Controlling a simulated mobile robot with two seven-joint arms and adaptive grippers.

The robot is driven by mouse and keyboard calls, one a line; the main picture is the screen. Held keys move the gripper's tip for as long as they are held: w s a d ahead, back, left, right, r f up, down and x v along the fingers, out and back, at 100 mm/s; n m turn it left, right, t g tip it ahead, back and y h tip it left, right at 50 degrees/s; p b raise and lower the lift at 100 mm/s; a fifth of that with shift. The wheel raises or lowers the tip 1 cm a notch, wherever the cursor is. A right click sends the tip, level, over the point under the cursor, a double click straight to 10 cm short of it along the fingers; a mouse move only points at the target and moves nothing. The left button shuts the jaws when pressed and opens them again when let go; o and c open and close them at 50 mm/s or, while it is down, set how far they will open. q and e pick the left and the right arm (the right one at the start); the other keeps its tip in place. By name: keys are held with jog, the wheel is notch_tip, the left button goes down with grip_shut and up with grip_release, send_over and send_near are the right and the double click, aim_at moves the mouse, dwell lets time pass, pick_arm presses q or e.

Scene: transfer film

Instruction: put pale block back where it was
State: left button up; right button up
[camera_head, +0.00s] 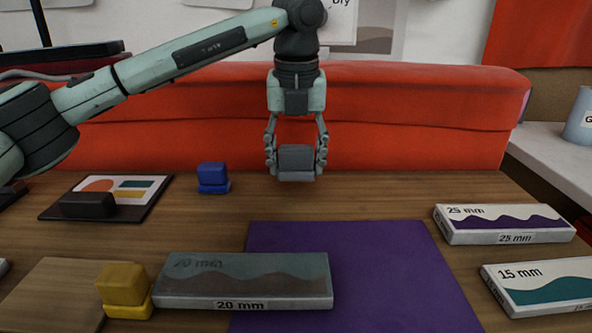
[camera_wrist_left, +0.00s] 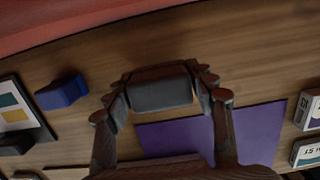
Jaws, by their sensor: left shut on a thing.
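A grey block (camera_head: 295,158) is between the fingers of my left gripper (camera_head: 296,152), near the back edge of the wooden table. It is the only block here that could be the pale one, though it looks mid-grey. The left gripper is shut on it, with a finger at each side. In the left wrist view the grey block (camera_wrist_left: 162,92) sits between the fingertips, over or on bare wood behind the purple mat (camera_wrist_left: 250,125). I cannot tell whether it touches the table. My right gripper is not in view.
A blue block (camera_head: 213,177) stands to the left, and a yellow block (camera_head: 124,287) at front left beside a 20 mm box (camera_head: 245,281). The purple mat (camera_head: 370,275) fills the middle. A 25 mm box (camera_head: 505,224) and a 15 mm box (camera_head: 545,289) lie right.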

pick_arm(q)
notch_tip(320, 180, down, 2)
jog(key=shift+f, duration=0.25)
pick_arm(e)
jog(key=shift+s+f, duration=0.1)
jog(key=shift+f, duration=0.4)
pick_arm(q)
jog(key=shift+f, duration=0.2)
jog(key=o, duration=1.2)
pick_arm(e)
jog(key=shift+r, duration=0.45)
pick_arm(q)
jog(key=shift+r, duration=0.1)
